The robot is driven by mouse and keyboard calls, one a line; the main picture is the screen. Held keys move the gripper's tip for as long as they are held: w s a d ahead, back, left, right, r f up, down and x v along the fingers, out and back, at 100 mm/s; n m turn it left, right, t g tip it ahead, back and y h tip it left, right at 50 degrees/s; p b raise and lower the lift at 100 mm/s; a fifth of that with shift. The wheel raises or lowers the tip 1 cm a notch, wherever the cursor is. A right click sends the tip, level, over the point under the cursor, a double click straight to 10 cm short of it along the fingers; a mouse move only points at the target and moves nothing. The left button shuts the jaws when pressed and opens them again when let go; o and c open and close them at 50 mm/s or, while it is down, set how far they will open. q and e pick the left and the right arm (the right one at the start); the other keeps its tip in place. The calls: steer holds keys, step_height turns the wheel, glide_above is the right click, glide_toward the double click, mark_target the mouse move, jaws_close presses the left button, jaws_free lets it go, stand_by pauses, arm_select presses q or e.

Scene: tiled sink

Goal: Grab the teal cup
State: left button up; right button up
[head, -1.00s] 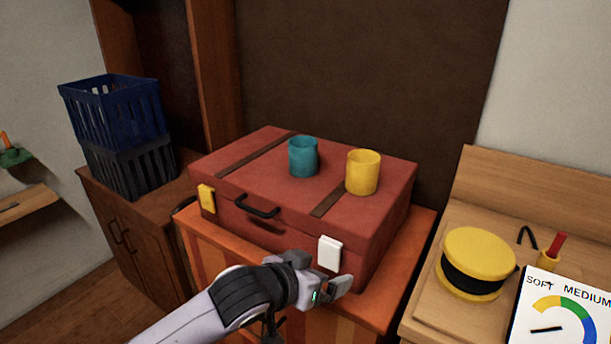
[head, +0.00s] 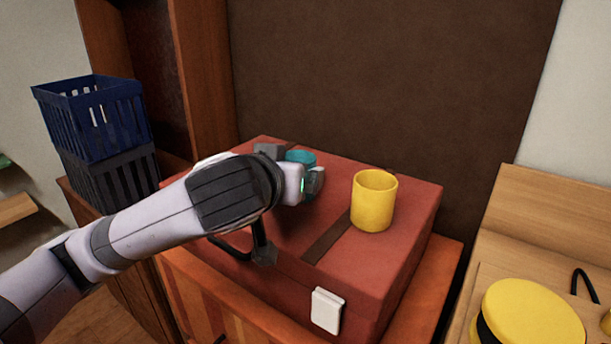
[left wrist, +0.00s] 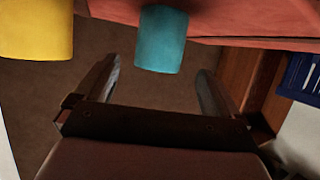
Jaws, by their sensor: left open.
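The teal cup (head: 301,157) stands on the red suitcase (head: 415,200), mostly hidden behind my left gripper (head: 292,168) in the head view. The gripper is open, with one finger on each side of the cup as seen from the head. In the left wrist view, which looks upside down, the teal cup (left wrist: 161,40) shows between the two spread fingers of the left gripper (left wrist: 157,68). I cannot tell how deep the cup sits between the fingers. My right gripper is not in view.
A yellow cup (head: 374,201) stands on the suitcase right of the teal cup; it also shows in the left wrist view (left wrist: 36,30). Stacked baskets (head: 100,125) stand at the left. A yellow round box (head: 530,312) lies on the wooden surface at the lower right.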

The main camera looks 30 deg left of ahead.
arm_select(q)
steer(key=shift+w+a, duration=0.15)
steer(key=shift+w, duration=0.35)
steer(key=shift+x, duration=3.2)
steer(key=c, duration=1)
